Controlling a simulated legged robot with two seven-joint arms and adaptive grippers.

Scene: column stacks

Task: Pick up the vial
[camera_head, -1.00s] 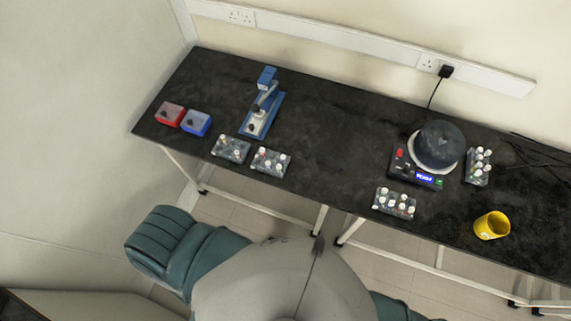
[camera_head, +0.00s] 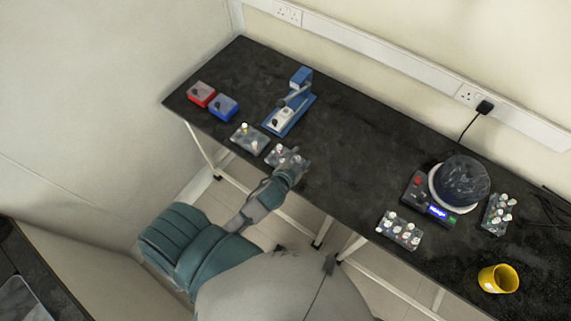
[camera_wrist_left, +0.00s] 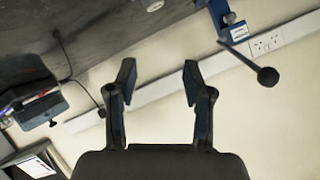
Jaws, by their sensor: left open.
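Small white-capped vials stand in several grey racks on the black bench; which one is the task's vial I cannot tell. My left gripper (camera_head: 292,163) is over the near edge of one rack (camera_head: 273,158) at the front of the bench and partly hides it. A vial cap (camera_head: 280,148) shows just left of the gripper. In the left wrist view my left gripper (camera_wrist_left: 158,75) is open, with nothing between its fingers. A small white round thing (camera_wrist_left: 152,5), perhaps a vial cap, shows at that view's top edge. My right gripper is not in view.
Another vial rack (camera_head: 250,139) is just left. Behind are a blue lever device (camera_head: 291,112), a red box (camera_head: 202,95) and a blue box (camera_head: 224,107). To the right are two more racks, a black-topped mixer (camera_head: 463,180) and a yellow cup (camera_head: 498,279). The bench middle is clear.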

